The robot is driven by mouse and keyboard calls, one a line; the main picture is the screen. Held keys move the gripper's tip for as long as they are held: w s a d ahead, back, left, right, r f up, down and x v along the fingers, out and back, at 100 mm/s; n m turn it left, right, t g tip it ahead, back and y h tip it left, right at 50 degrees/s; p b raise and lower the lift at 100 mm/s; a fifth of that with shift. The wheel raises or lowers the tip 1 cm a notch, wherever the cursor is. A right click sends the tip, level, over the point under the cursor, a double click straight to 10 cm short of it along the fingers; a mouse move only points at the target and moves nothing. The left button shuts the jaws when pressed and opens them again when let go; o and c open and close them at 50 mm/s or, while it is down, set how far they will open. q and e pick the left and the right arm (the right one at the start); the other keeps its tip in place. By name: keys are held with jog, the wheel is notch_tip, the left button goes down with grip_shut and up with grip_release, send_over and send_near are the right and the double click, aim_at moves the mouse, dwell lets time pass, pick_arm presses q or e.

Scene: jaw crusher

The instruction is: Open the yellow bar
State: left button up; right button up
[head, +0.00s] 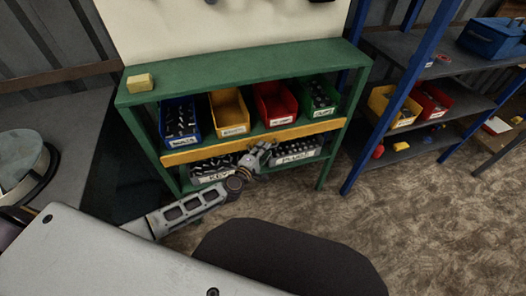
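The yellow bar (212,148) runs level across the front of the green shelf unit (250,66), below the upper row of bins. My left gripper (264,152) is at the lower edge of the bar, right of its middle. It overlaps the bar slightly in the head view; I cannot tell whether it touches. The fingers are small, and I cannot tell whether they are open or shut. The gripper hides part of the lower shelf. My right gripper is not in view.
Bins of blue (181,122), yellow (229,112), red (275,104) and green (318,96) stand above the bar. Lower bins flank my gripper. A yellow block (139,83) sits on top. A blue-framed rack (400,90) stands right; brown floor (440,230) is clear.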

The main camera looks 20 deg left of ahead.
pick_arm(q)
grip_shut()
dwell(0.5)
